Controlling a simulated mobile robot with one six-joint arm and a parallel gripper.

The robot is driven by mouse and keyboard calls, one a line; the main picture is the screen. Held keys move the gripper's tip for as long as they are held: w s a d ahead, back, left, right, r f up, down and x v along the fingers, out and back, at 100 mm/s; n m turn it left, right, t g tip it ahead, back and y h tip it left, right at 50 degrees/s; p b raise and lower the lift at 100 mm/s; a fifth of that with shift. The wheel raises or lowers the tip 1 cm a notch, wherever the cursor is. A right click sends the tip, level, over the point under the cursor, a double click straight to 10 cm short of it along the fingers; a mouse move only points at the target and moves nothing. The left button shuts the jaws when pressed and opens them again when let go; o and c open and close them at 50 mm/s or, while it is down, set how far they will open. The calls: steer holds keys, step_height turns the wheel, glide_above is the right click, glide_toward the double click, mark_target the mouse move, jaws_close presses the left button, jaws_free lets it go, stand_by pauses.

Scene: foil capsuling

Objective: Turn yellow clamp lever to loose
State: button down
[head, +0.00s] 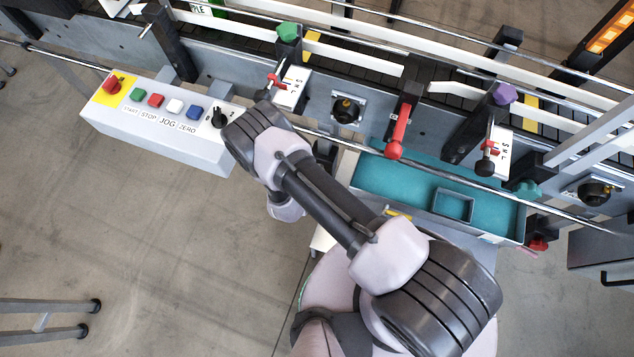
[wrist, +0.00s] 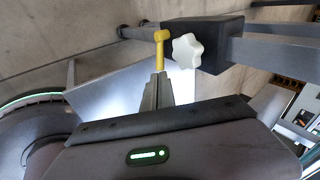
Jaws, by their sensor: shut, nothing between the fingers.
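The yellow clamp lever (wrist: 159,48) shows in the wrist view as a short upright bar with a thicker rounded top end. It sits at the left of a black clamp block (wrist: 222,38), beside a white star knob (wrist: 186,50). My gripper (wrist: 160,76) is shut and empty, its fingertips at the lower end of the lever in the picture. I cannot tell whether they touch it. In the head view my arm hides the gripper, and I cannot make out the lever for sure.
In the head view a button panel (head: 160,142) is on the left and a teal tray (head: 395,180) on the right. Red levers (head: 398,135) and green and purple knobs line the conveyor. Grey rails (wrist: 275,50) run right from the clamp block. Floor at lower left is mostly clear.

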steer(key=b+x, duration=0.4)
steer(key=x, duration=0.6)
